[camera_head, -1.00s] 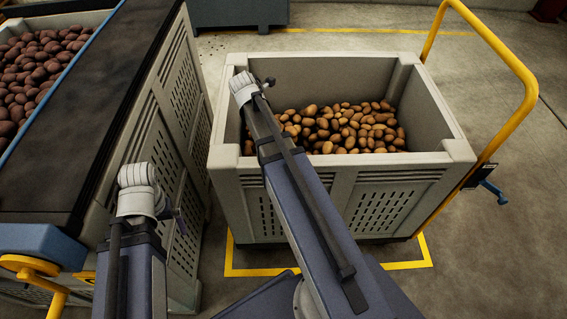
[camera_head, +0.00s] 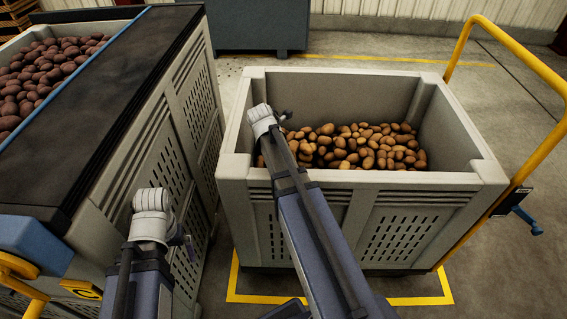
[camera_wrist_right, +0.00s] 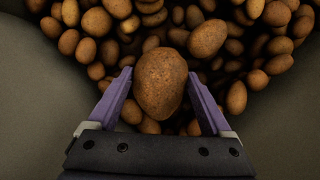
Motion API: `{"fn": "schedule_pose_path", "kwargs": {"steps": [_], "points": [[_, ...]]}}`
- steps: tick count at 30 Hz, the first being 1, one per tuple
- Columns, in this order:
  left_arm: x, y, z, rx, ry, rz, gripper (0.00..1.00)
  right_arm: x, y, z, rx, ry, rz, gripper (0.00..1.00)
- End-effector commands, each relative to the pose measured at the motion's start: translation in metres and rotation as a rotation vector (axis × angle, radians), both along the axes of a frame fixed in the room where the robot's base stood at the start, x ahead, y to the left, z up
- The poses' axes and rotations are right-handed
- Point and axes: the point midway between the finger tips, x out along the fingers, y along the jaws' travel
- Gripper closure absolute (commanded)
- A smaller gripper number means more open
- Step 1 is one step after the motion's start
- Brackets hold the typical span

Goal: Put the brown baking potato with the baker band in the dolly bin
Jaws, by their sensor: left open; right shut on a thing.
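The dolly bin (camera_head: 355,179) is a large grey slatted crate with brown potatoes (camera_head: 345,147) heaped inside. My right arm reaches over its left front rim, and its gripper is hidden in the head view. In the right wrist view, the purple fingers of my right gripper (camera_wrist_right: 160,92) are shut on a brown potato (camera_wrist_right: 160,82), above the heap in the bin. No band can be made out on it. My left gripper (camera_head: 178,237) is open, mostly hidden behind its wrist, in front of the left crate.
A grey crate (camera_head: 162,135) of reddish potatoes (camera_head: 45,75) stands at the left under a dark belt (camera_head: 110,90). A yellow handle (camera_head: 520,60) rises at the bin's right side. Yellow floor lines (camera_head: 420,300) run around the bin. Open floor lies at the right.

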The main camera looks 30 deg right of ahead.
Motion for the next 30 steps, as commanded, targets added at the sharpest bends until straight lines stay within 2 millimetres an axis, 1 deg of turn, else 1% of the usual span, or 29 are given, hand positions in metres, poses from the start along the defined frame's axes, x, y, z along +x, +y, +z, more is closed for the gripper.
{"fn": "schedule_pose_path", "kwargs": {"steps": [1,4,12,25,28,29,30], "points": [[0.0,0.0,-0.014,0.001,0.0,0.0,0.0,0.0,0.0,-0.014,0.0,0.0,0.0,0.9],[0.0,0.001,-0.022,0.003,-0.001,-0.001,0.0,0.0,0.0,-0.022,0.0,0.0,0.0,0.9],[0.0,0.001,-0.019,0.004,-0.001,-0.001,0.0,0.0,0.0,-0.019,0.0,0.0,0.0,0.9],[0.001,0.001,-0.032,0.006,-0.002,-0.002,0.0,0.0,0.0,-0.032,0.0,0.0,0.0,0.9],[0.0,0.001,-0.031,0.006,-0.002,-0.002,0.0,0.0,0.0,-0.031,0.0,0.0,0.0,0.9],[0.0,0.001,-0.031,0.006,-0.002,-0.002,0.0,0.0,0.0,-0.031,0.0,0.0,0.0,0.15],[0.0,0.001,-0.031,0.006,-0.002,-0.002,0.0,0.0,0.0,-0.031,0.0,0.0,0.0,0.11]]}}
